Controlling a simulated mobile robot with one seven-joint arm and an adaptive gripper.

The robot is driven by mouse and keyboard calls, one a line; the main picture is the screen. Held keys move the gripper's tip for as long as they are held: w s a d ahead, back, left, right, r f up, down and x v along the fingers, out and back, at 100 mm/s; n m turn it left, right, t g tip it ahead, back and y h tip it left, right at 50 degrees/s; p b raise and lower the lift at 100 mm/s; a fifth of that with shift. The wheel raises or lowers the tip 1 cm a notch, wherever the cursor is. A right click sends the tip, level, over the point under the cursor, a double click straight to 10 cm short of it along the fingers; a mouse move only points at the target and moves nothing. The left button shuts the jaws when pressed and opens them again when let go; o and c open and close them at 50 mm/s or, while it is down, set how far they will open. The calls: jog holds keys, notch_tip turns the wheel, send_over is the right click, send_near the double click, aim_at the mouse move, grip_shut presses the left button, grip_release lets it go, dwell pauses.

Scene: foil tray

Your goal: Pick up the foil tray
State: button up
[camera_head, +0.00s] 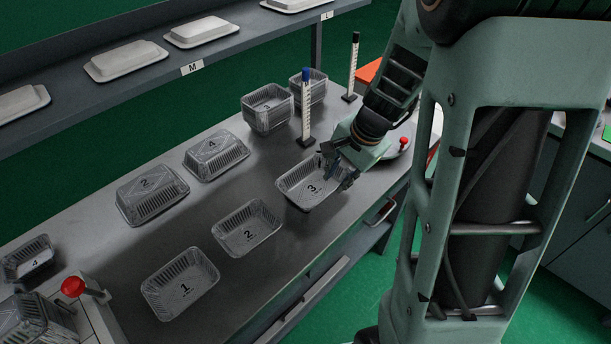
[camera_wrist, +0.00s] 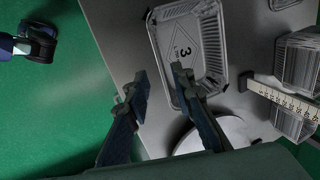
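My gripper (camera_head: 337,173) is at this tray's right end. In the wrist view my gripper (camera_wrist: 160,74) is open and empty, with one finger over the tray's inside and the other outside its rim. I cannot tell whether either finger touches it. Similar trays marked 2 (camera_head: 246,228) and 1 (camera_head: 180,284) stand to the left. The head view partly hides the fingertips.
Upturned trays marked 2 (camera_head: 151,194) and 4 (camera_head: 216,154) lie behind. Stacked trays (camera_head: 267,107) and a blue-topped scale post (camera_head: 306,108) stand at the back. A round white plate (camera_wrist: 232,130) is beside tray 3. A shelf (camera_head: 120,90) runs behind.

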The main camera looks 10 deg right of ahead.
aim_at(328, 194)
jog(key=x, duration=0.4)
jog(key=shift+d+f+b, duration=0.15)
jog(key=shift+b, duration=0.25)
jog(key=shift+b+x, duration=0.45)
jog(key=shift+x, duration=2.3)
jog(key=shift+w, duration=0.15)
grip_shut()
